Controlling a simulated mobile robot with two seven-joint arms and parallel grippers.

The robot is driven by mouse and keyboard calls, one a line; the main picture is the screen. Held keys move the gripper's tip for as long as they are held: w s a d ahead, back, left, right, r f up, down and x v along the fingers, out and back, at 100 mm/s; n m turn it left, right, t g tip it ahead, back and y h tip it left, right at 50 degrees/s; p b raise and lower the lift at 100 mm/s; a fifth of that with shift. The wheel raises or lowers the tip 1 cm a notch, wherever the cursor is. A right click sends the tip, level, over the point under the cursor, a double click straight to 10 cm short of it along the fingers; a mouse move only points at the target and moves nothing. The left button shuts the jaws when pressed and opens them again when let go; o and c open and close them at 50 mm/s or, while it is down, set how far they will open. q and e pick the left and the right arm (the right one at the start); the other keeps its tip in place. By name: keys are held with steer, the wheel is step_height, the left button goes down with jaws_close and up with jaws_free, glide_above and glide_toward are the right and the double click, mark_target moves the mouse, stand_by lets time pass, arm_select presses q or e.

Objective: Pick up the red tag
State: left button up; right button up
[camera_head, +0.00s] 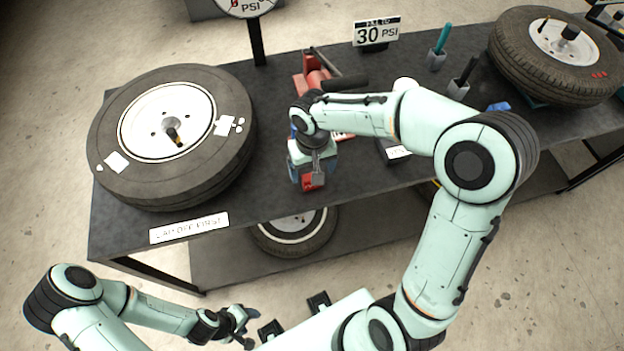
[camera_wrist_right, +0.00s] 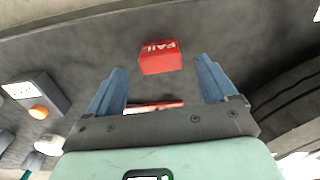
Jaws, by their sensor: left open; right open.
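The red tag (camera_wrist_right: 160,58) is a small block with white lettering that reads "FAIL". In the right wrist view it lies on the dark bench top, just beyond and between my right fingertips. In the head view the red tag (camera_head: 313,181) is partly hidden by my right gripper (camera_head: 312,170), which points down over it. The right gripper (camera_wrist_right: 161,66) is open with blue fingers apart, and nothing is held. My left gripper (camera_head: 238,324) is open and empty, off the bench's front edge at the lower left.
A large tyre (camera_head: 215,165) lies left on the bench (camera_head: 265,195); another tyre (camera_head: 550,75) lies far right. A red tool (camera_head: 312,72) with a black handle is behind my right gripper. A second red item (camera_wrist_right: 155,107) is partly hidden by the gripper. A "30 PSI" sign (camera_head: 377,33) stands behind.

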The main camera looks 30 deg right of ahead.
mark_target(307, 185)
step_height(307, 185, down, 4)
steer(key=shift+f, duration=0.1)
steer(key=c, duration=1)
steer(key=shift+c, duration=0.2)
steer(key=shift+r, duration=0.2)
